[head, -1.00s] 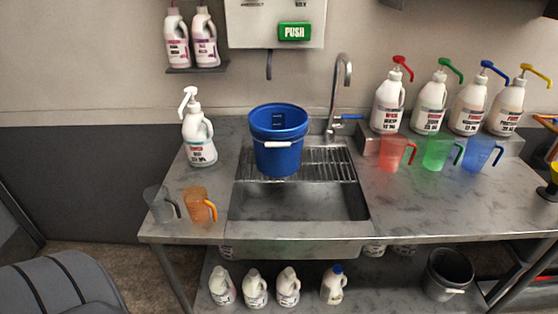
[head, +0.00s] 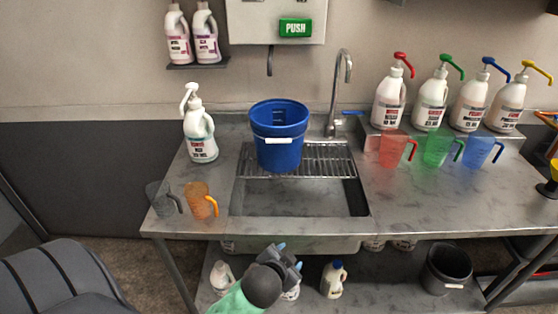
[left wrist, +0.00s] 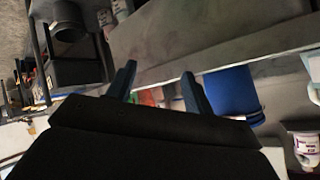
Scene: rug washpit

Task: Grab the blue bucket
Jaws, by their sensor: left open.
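The blue bucket (head: 280,145) stands upright on the wire rack over the back of the sink, with a white handle grip across its front. My left gripper (head: 288,257) has come in at the bottom of the head view, in front of the sink and well short of the bucket. In the left wrist view its two fingers (left wrist: 156,88) are apart with nothing between them. The bucket also shows in the left wrist view (left wrist: 232,92), to the right of and beyond the fingers. My right gripper is not in view.
The sink basin (head: 300,198) is empty in front of the rack (head: 330,160). Orange (head: 198,200) and red (head: 393,149) jugs stand on the counter. A black bucket (head: 447,270) sits below.

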